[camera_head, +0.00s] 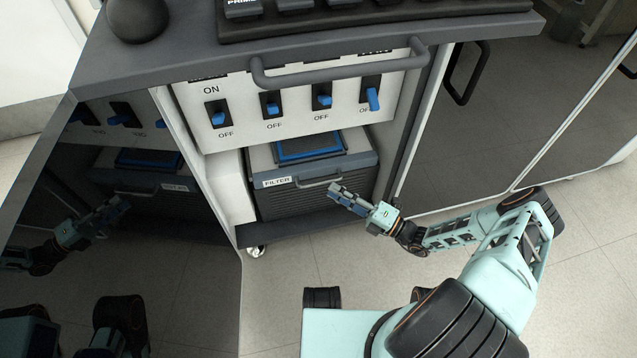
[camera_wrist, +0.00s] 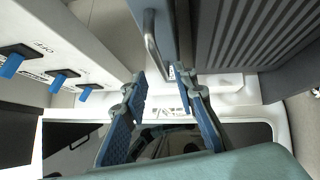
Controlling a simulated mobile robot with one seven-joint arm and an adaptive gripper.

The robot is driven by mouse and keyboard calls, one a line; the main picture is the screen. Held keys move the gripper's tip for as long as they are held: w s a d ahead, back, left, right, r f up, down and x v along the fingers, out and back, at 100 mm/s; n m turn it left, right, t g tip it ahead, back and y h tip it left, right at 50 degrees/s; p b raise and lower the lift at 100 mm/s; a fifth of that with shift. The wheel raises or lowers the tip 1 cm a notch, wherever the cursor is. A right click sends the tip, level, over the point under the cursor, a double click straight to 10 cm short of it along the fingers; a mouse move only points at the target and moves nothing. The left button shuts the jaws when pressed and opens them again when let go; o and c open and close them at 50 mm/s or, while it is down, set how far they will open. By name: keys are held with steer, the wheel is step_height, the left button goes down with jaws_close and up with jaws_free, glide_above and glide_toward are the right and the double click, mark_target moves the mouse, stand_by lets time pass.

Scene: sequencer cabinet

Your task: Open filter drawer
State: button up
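The filter drawer (camera_head: 318,201) is a dark grey ribbed box with a blue-edged top and a white FILTER label (camera_head: 277,182). It sits in the lower bay of the cabinet and looks shut. Its grey bar handle (camera_head: 318,179) runs along the upper front. My gripper (camera_head: 333,192) is in front of the drawer, just below the handle's right end. In the wrist view, my gripper (camera_wrist: 163,78) is open, its two blue-padded fingers apart and empty. The handle (camera_wrist: 152,42) and ribbed front (camera_wrist: 262,40) show beyond the fingertips; I cannot tell the exact gap to the handle.
Above the drawer is a white switch panel (camera_head: 300,120) with blue switches and a large grey handle (camera_head: 340,72). A dark glossy door (camera_head: 150,240) stands open at left, reflecting my arm. A closed dark cabinet (camera_head: 500,120) is at right. The floor in front is clear.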

mark_target(320, 182)
steer(key=x, duration=0.6)
steer(key=shift+a+b, duration=0.15)
steer(key=shift+b, duration=0.15)
steer(key=shift+w, duration=0.1)
steer(key=shift+c, duration=0.3)
jaws_close()
